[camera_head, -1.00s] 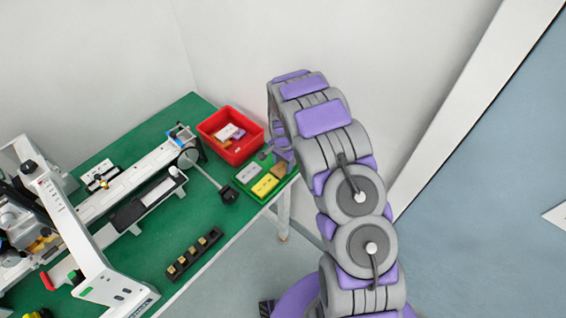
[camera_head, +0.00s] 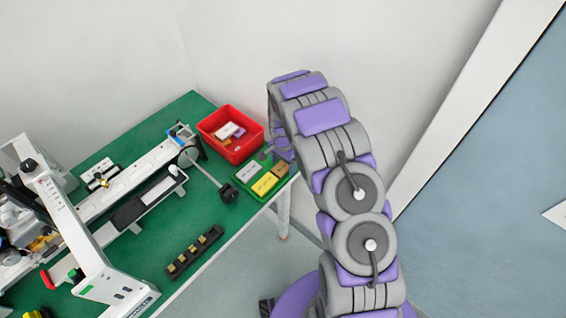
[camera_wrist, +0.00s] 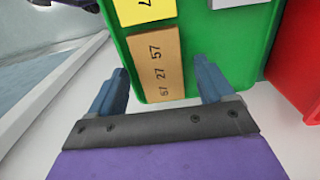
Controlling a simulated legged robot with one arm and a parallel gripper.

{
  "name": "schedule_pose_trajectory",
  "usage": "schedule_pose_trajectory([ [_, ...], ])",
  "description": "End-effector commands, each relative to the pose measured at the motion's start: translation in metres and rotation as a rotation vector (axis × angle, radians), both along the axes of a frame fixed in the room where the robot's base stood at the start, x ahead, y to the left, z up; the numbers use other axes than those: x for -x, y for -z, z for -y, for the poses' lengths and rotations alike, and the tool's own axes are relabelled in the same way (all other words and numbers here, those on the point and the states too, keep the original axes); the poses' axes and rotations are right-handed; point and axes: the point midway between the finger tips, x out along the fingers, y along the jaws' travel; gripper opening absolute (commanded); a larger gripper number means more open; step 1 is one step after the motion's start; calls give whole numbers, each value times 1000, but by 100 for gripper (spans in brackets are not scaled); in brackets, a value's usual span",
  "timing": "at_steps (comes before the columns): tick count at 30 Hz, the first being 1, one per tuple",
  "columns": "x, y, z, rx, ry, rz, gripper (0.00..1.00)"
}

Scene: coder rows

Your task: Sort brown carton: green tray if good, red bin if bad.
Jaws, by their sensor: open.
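A brown carton (camera_wrist: 157,62) with printed numbers lies in the green tray (camera_wrist: 195,70), at its near left corner in the wrist view. The carton also shows in the head view (camera_head: 281,169), at the right end of the tray. My gripper (camera_wrist: 157,80) is open, its two blue-grey fingers apart on either side of the carton's near end. I cannot tell whether the fingers touch the carton. The red bin (camera_head: 236,152) stands on the table behind the tray, and its wall (camera_wrist: 298,70) shows at the right of the wrist view.
A yellow carton (camera_head: 264,184) and a white carton (camera_head: 248,171) also lie in the tray. The red bin holds a white carton (camera_head: 227,130) and a purple one. A machine with a rail (camera_head: 145,168) fills the table's left. A black slotted holder (camera_head: 194,251) lies near the front edge.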

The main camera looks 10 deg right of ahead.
Motion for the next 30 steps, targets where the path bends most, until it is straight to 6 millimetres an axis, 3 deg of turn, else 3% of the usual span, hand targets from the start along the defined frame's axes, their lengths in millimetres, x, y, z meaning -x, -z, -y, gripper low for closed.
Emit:
schedule_pose_trajectory([
  [11,0,-9,0,1,0,1,82],
  [30,-2,-141,-1,0,-1,3,82],
])
